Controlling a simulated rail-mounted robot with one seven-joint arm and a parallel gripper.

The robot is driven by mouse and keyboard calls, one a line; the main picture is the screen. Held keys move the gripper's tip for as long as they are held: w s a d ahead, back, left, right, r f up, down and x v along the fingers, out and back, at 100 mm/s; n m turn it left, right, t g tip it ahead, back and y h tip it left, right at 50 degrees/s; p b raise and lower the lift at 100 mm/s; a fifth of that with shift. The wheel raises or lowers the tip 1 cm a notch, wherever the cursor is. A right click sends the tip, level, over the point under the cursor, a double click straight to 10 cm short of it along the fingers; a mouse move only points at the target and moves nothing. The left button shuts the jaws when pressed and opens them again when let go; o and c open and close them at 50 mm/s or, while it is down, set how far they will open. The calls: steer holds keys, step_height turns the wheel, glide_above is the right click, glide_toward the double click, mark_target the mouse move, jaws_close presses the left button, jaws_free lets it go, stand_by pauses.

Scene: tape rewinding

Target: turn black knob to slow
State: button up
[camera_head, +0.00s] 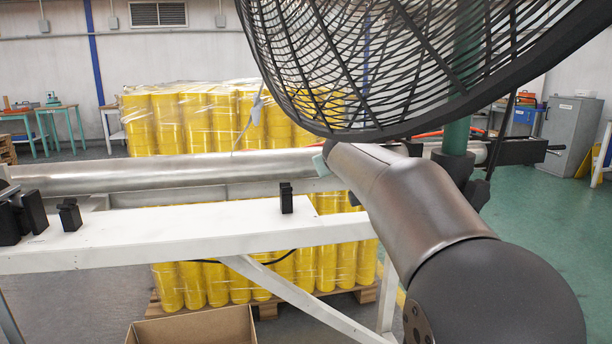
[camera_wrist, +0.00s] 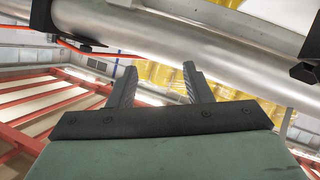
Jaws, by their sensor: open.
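I cannot make out a black knob or any slow marking for certain in either view. In the wrist view my gripper (camera_wrist: 158,72) is open, with two dark fingers apart and nothing between them. A long metal tube (camera_wrist: 190,45) crosses beyond the fingertips, and whether they touch it cannot be told. In the head view my arm covers most of the gripper. The metal tube (camera_head: 130,176) runs behind the white frame (camera_head: 170,230). A black handle-like part (camera_head: 556,148) shows at the right end of the bar, too small to identify.
A large black fan (camera_head: 400,60) hangs over the upper right. Several black blocks (camera_head: 69,215) stand on the white frame. Wrapped yellow rolls (camera_head: 195,120) are stacked behind. An open cardboard box (camera_head: 195,328) lies below. A grey cabinet (camera_head: 570,130) stands at the far right.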

steer(key=s+a+f+m+y+p, duration=0.1)
steer(key=s+a+m+y+p, duration=0.1)
steer(key=s+a, duration=0.4)
steer(key=shift+s+a+m+y, duration=0.15)
steer(key=shift+a+m+y, duration=0.35)
steer(key=shift+m, duration=0.5)
steer(key=shift+d+f, duration=0.1)
steer(key=shift+f, duration=0.05)
